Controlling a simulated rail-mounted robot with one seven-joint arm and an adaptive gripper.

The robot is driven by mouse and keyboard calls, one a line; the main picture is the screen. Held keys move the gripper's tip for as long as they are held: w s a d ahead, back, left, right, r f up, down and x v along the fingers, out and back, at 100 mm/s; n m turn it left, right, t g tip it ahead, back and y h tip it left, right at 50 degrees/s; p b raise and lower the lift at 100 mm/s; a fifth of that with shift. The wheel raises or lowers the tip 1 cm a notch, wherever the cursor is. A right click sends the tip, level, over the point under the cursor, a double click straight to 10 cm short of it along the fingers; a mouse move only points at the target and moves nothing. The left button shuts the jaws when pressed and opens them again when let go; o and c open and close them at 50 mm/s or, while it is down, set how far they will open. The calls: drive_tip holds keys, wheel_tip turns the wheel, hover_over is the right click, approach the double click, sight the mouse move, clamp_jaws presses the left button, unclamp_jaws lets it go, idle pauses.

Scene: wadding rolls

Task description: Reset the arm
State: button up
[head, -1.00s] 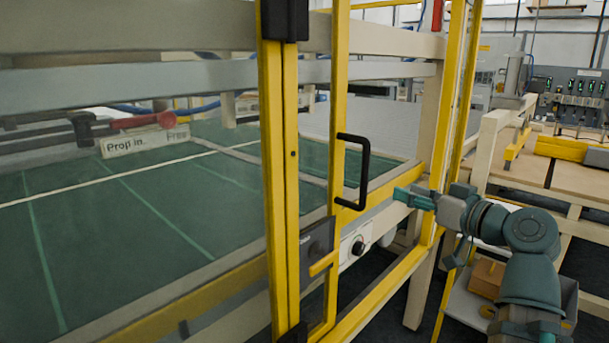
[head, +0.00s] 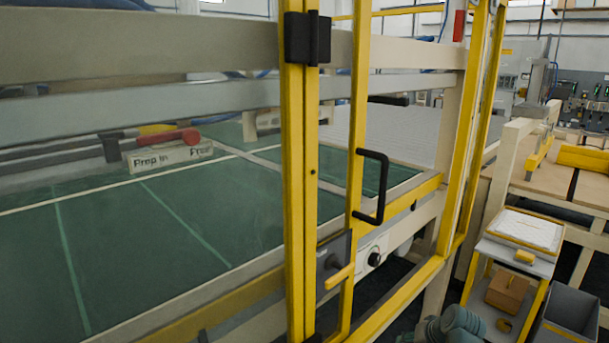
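My gripper is out of the head view. Only a small teal-grey part of my arm (head: 455,326) shows at the bottom edge, right of the middle. Whether the gripper is open or holds anything is hidden.
A yellow-framed door with a black handle (head: 374,187) stands in front of a green table (head: 120,245). To the right are a small cart (head: 519,254) bearing a white stack (head: 526,229) and a brown box (head: 507,291), and a grey bin (head: 572,308). A wooden bench (head: 560,180) stands behind.

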drive_tip(key=s+a+f+g+h+p, duration=0.1)
drive_tip(key=s+a+f+g+p, duration=0.2)
drive_tip(key=s+f, duration=0.6)
drive_tip(key=s+a+f+g, duration=0.35)
drive_tip(key=s+f, duration=0.25)
drive_tip(key=f, duration=0.8)
drive_tip(key=s+a+f+n+g+p, duration=0.1)
drive_tip(key=s+f+g, duration=0.1)
drive_tip(key=s, duration=0.6)
drive_tip(key=s+a+f+n+g+h+p, duration=0.1)
drive_tip(key=s+a+f+g, duration=0.1)
drive_tip(key=s+f, duration=0.2)
drive_tip(key=s+a+f+n+g+p, duration=0.1)
drive_tip(key=s+f, duration=0.3)
drive_tip(key=s, duration=0.7)
drive_tip(key=shift+s+a+g+h+p, duration=0.3)
drive_tip(key=shift+a+g+h, duration=0.15)
drive_tip(key=shift+g, duration=0.2)
